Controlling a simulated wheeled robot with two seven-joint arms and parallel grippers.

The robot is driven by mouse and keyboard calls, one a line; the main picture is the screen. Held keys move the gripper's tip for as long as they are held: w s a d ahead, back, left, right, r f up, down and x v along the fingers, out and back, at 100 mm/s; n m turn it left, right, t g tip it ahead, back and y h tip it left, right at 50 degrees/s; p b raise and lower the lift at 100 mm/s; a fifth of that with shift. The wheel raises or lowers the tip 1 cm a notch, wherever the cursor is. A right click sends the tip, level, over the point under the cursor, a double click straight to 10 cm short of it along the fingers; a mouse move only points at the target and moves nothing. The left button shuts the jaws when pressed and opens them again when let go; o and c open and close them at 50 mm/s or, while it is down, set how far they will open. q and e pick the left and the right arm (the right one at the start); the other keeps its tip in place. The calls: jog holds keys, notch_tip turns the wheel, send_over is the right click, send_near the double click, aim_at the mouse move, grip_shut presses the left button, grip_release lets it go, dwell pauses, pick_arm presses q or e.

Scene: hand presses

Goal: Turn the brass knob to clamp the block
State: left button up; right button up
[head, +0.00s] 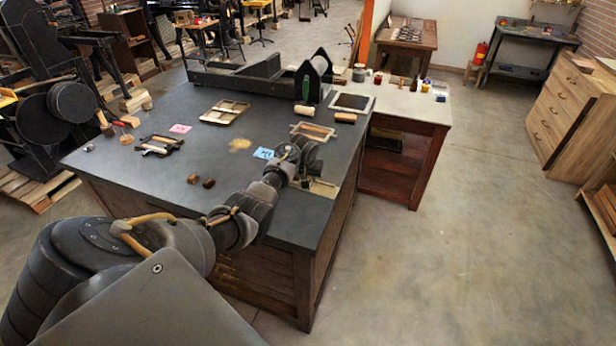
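My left arm reaches across the dark worktop (215,150) to its right front part. My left gripper (306,158) is at the arm's far end, low over a small fixture whose pale base plate (322,188) shows at the worktop's right edge. The gripper and wrist cover most of this fixture. I cannot make out a brass knob or a block there, nor whether the fingers touch anything. The fingers are too small and dark to tell open from shut. My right gripper is not in view.
A blue note (263,153) lies just left of the gripper, and a wood-filled frame (314,131) lies behind it. Two small brown pieces (193,179) lie near the front edge. The worktop's middle is mostly clear.

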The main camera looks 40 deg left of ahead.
pick_arm(q)
grip_shut()
